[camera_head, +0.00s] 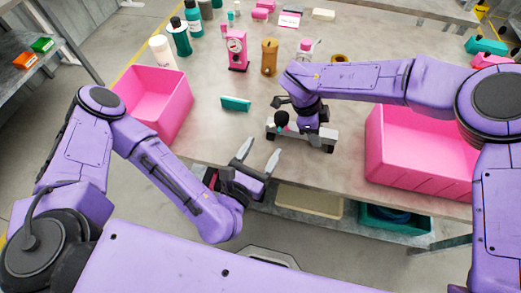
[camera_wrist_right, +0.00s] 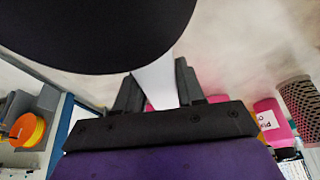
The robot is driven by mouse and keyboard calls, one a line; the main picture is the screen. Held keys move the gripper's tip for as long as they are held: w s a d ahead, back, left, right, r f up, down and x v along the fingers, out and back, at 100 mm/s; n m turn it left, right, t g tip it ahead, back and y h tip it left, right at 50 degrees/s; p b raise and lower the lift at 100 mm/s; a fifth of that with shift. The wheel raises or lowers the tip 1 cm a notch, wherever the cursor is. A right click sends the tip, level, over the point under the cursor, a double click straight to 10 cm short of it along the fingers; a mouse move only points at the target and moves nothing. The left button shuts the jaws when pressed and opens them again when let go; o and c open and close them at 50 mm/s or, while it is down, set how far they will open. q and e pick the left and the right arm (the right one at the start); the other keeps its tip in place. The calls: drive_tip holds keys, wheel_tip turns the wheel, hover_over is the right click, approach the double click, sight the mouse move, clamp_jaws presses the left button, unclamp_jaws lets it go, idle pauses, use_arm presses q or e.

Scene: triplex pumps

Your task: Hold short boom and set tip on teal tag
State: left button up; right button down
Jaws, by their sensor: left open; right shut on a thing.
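My right gripper (camera_wrist_right: 157,92) is shut on a pale strip (camera_wrist_right: 153,78), which I take to be the short boom. A large black rounded shape (camera_wrist_right: 95,30) covers the upper left of the right wrist view and hides much of it. In the head view a grey piece with a dark knob (camera_head: 281,118) shows under my right wrist, close to the table; the grip itself is hidden there. A flat teal block (camera_head: 235,103), possibly the teal tag, lies on the table to the left of my right gripper. My left gripper (camera_head: 258,153) is open and empty near the table's front edge.
A pink bin (camera_head: 155,97) stands at the table's left and a larger pink bin (camera_head: 400,160) at the right. A pink device (camera_head: 236,50) and a brown bottle (camera_head: 269,57) stand behind the teal block. Bare table surrounds the block.

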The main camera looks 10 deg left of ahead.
drive_tip(key=c, duration=0.6)
unclamp_jaws()
